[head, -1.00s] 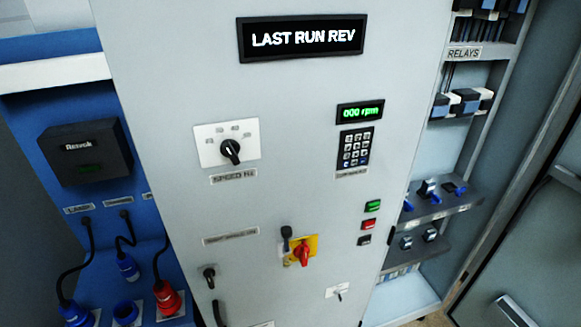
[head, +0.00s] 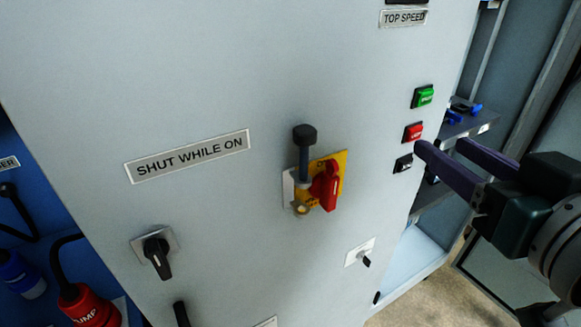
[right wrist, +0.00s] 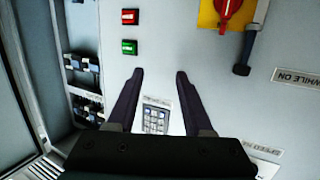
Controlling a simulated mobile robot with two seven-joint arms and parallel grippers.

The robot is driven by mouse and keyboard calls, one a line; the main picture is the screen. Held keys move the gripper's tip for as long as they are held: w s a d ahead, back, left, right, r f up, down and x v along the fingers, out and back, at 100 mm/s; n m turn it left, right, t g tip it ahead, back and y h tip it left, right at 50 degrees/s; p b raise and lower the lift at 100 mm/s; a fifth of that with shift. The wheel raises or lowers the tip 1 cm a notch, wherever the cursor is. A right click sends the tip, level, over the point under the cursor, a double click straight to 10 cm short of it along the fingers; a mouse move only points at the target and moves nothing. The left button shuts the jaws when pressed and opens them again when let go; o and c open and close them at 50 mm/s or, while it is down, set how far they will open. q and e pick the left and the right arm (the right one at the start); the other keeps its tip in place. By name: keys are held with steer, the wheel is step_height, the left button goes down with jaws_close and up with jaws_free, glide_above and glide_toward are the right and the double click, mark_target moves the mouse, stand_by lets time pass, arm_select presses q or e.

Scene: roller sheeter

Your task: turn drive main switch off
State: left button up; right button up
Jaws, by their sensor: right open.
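The main switch is a red rotary handle (head: 325,186) on a yellow plate (head: 341,160) on the grey cabinet door. A dark-knobbed lever (head: 304,150) stands upright just left of the handle, with a brass-coloured piece at its foot. In the right wrist view, which looks upside down, the red handle (right wrist: 230,8) is partly cut off at the top edge, with the dark lever (right wrist: 245,55) beside it. My right gripper (head: 441,147) is open and empty, to the right of the switch and apart from it. The gripper also shows in the right wrist view (right wrist: 160,74). My left gripper is out of view.
A green button (head: 424,96), a red button (head: 413,132) and a black one (head: 403,163) lie between switch and gripper. A small key switch (head: 361,254) sits below right. A black rotary knob (head: 157,254) is lower left, under the "SHUT WHILE ON" label (head: 188,157).

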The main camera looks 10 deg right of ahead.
step_height(320, 180, down, 10)
steer(key=w+a+n+t+y+b, duration=0.1)
steer(key=a+n+t+y+b, duration=0.2)
steer(key=b, duration=0.8)
steer(key=n+t+y+b, duration=0.2)
steer(key=y+b, duration=0.3)
steer(key=b, duration=0.2)
glide_toward(336, 186)
steer(key=p+x, duration=0.1)
steer(key=x, duration=0.7)
steer(key=shift+w+a+r, duration=0.15)
steer(key=shift+w+r, duration=0.05)
steer(key=shift+w, duration=0.1)
steer(key=shift+w+a+r, duration=0.1)
steer(key=shift+w+a, duration=0.05)
steer(key=shift+w, duration=0.25)
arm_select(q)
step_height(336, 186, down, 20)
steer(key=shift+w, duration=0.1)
arm_select(e)
steer(key=shift+c, duration=0.2)
steer(key=c, duration=0.7)
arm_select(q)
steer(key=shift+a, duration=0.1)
arm_select(e)
jaws_close()
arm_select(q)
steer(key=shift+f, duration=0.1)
